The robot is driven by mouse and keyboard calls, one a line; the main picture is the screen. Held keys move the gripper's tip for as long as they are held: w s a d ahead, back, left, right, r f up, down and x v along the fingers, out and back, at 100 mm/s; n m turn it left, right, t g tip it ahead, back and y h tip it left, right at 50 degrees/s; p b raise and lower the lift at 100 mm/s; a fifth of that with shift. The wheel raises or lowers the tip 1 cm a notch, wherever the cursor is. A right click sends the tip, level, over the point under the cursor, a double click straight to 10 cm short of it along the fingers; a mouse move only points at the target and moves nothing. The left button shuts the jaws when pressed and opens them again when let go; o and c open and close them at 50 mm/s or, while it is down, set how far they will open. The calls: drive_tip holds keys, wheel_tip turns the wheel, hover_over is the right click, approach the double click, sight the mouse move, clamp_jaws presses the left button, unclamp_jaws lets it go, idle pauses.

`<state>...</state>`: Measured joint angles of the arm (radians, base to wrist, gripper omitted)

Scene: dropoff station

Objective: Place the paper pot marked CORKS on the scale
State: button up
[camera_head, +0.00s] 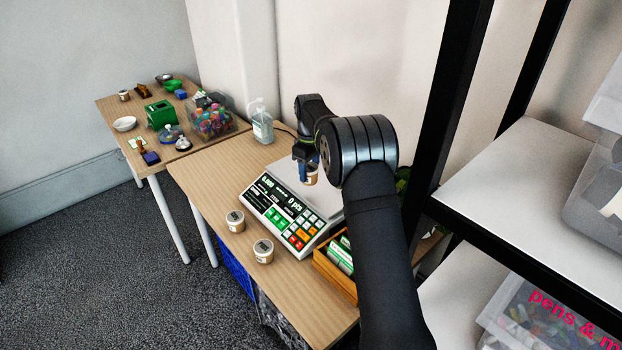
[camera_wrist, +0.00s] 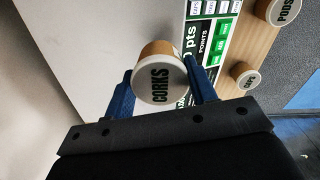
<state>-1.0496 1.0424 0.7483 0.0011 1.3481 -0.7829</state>
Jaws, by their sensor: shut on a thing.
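The paper pot marked CORKS (camera_wrist: 160,82) is between the two blue fingers of my gripper (camera_wrist: 163,90) in the wrist view, its lid lettering readable. My gripper is shut on it. In the head view the pot (camera_head: 311,176) hangs from my gripper (camera_head: 306,163) over the plate of the scale (camera_head: 318,199). I cannot tell for sure whether its base touches the plate. The scale's display reads zero and "0 pts". Part of the plate is hidden behind my arm.
Two other lidded pots (camera_head: 235,221) (camera_head: 263,251) stand on the table (camera_head: 212,173) beside the scale's front; one is marked PODS (camera_wrist: 285,11). A wooden box (camera_head: 335,268) of green-white packs stands right. A clear bottle (camera_head: 262,122) stands behind. A black-framed shelf (camera_head: 495,185) is at right.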

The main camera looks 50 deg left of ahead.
sight(309, 178)
drive_tip(key=shift+f, duration=2)
drive_tip(key=shift+f, duration=0.1)
drive_tip(key=o, duration=1.1)
wheel_tip(309, 178, up, 12)
drive_tip(key=shift+r, duration=0.1)
wheel_tip(309, 178, down, 12)
drive_tip(key=shift+r, duration=2.05)
